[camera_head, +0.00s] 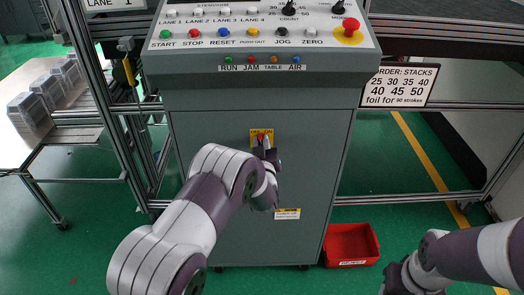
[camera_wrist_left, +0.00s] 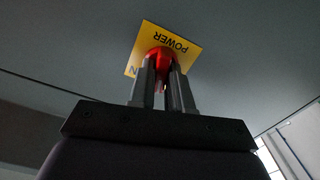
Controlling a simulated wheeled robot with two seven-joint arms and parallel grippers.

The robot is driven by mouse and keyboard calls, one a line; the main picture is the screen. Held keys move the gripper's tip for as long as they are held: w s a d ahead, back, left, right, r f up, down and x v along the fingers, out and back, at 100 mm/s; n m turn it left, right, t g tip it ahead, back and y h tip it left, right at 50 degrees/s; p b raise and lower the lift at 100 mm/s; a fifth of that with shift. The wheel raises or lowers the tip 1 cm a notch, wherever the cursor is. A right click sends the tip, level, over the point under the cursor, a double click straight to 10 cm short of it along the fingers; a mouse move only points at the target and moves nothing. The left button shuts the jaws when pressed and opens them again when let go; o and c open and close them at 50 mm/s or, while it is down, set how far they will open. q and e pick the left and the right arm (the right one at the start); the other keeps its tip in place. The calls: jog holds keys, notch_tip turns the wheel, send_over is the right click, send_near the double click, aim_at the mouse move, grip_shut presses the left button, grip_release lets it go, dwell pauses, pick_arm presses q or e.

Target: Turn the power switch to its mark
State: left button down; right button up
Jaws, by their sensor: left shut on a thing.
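The power switch is a red rotary knob on a yellow plate on the front of the grey cabinet (camera_head: 205,140). In the head view the yellow plate (camera_head: 262,131) shows at mid-height, with the red knob mostly behind my left gripper (camera_head: 265,145). In the left wrist view the red knob (camera_wrist_left: 161,54) sits between the two fingers of my left gripper (camera_wrist_left: 163,75), which is shut on it. The plate (camera_wrist_left: 190,48) reads POWER, upside down there; its other lettering is partly hidden. My right gripper (camera_head: 393,282) is low at the right, away from the switch; its fingers are unclear.
The control panel (camera_head: 260,35) with several coloured buttons and a red emergency knob (camera_head: 350,27) is above the switch. A red bin (camera_head: 350,245) stands on the floor at lower right. Metal frame posts flank the cabinet. A white sign (camera_head: 400,84) hangs at right.

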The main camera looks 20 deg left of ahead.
pick_arm(q)
jog(key=shift+a+f+n+b, duration=0.1)
jog(key=shift+n+b, duration=2.65)
jog(key=shift+n, duration=0.35)
jog(key=c, duration=1.1)
grip_release()
jog(key=shift+c, duration=0.2)
jog(key=shift+s, duration=0.1)
jog(key=v, duration=1.2)
jog(key=shift+s, duration=0.3)
